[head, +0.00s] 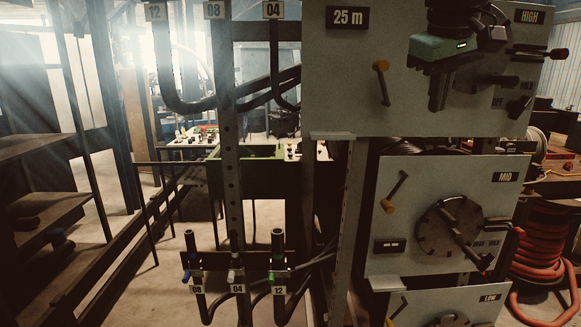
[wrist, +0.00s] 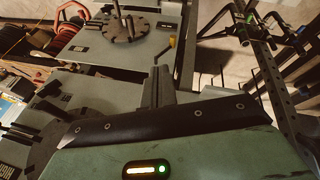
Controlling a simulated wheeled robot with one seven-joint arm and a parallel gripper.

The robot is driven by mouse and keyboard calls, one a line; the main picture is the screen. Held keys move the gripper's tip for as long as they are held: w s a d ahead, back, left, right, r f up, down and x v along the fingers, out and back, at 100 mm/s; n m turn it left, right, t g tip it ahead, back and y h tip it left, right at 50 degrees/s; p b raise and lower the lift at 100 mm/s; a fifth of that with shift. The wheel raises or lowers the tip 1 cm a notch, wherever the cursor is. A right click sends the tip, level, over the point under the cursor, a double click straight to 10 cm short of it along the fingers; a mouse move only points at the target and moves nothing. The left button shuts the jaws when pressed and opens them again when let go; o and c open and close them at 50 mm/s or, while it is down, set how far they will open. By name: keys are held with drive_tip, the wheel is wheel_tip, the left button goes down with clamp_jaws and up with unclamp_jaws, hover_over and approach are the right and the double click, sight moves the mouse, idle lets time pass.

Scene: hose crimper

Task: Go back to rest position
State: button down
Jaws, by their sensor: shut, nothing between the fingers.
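My gripper (head: 437,103) hangs in front of the panel marked HIGH (head: 340,90), at the upper right of the head view. Its fingers point down and are together, with nothing between them. My gripper also shows in the wrist view (wrist: 158,86), apart from the handles there. The HIGH panel's orange-tipped lever (head: 382,82) is left of my gripper. Part of the HIGH panel's dial is hidden behind my arm and gripper.
Below are the MID panel (head: 400,165) with its round dial (head: 440,232) and the LOW panel (head: 400,305). Hoses hang on a post (head: 229,130) at left. A red hose coil (head: 545,240) is at right. Open floor lies at left.

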drive_tip(key=s+a+f+n+g+y+b, duration=0.1)
drive_tip(key=s+a+f, duration=0.3)
drive_tip(key=f, duration=0.3)
drive_tip(key=s+a+f+n+b, duration=0.1)
drive_tip(key=s+a+f, duration=0.25)
drive_tip(key=f, duration=0.35)
drive_tip(key=s+a+f+n+g+y+b, duration=0.1)
drive_tip(key=s+a+f+b, duration=0.15)
drive_tip(key=s+f, duration=0.3)
drive_tip(key=s+f+n+g+b, duration=0.1)
drive_tip(key=s+f+g+b, duration=0.1)
drive_tip(key=s+f, duration=1.3)
drive_tip(key=shift+s+a+f, duration=0.25)
drive_tip(key=shift+s+f, duration=0.05)
drive_tip(key=shift+f, duration=0.35)
